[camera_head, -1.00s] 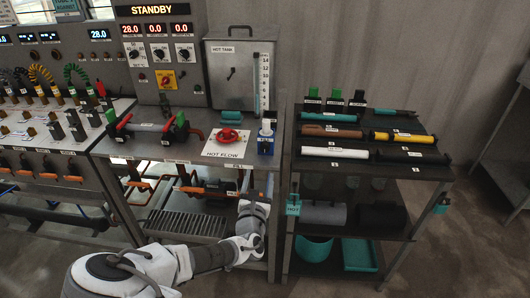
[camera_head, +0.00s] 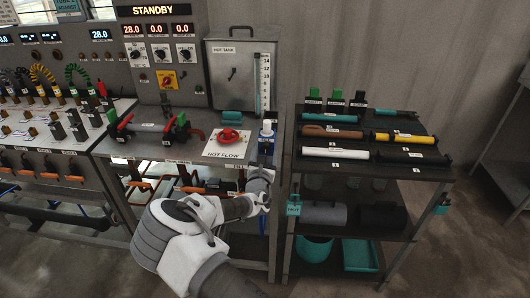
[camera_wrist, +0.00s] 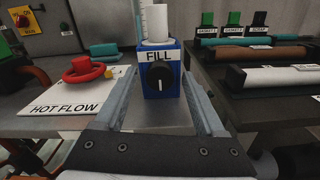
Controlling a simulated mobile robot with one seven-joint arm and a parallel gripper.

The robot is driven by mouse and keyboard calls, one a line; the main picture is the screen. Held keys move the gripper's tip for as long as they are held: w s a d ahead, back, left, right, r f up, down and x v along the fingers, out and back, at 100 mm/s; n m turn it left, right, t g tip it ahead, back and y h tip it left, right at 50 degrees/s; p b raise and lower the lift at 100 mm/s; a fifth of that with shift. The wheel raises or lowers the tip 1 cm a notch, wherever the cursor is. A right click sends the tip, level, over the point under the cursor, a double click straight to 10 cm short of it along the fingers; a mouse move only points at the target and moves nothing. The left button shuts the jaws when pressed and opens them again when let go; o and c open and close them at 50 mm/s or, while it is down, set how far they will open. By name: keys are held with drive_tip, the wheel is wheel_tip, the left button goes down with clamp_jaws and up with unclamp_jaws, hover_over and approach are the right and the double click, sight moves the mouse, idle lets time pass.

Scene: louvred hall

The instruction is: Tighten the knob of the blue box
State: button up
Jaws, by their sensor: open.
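The blue box (camera_wrist: 174,66) stands on the metal bench, with a label reading FILL and a white cylinder on top. Its black round knob (camera_wrist: 160,75) faces my wrist camera and has a white pointer mark, close to vertical. In the head view the blue box (camera_head: 266,140) stands at the bench's right front corner, its lower part partly hidden. My gripper (camera_wrist: 161,100) is open. Its two fingers reach toward the box, one on each side of the knob in the wrist view. I cannot tell if they touch the box; nothing is held.
A red valve wheel (camera_head: 230,135) sits on a HOT FLOW plate left of the box. The HOT TANK (camera_head: 232,75) with its gauge stands behind. A black rack (camera_head: 365,165) with coloured cylinders stands to the right, separated by a narrow gap.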

clamp_jaws()
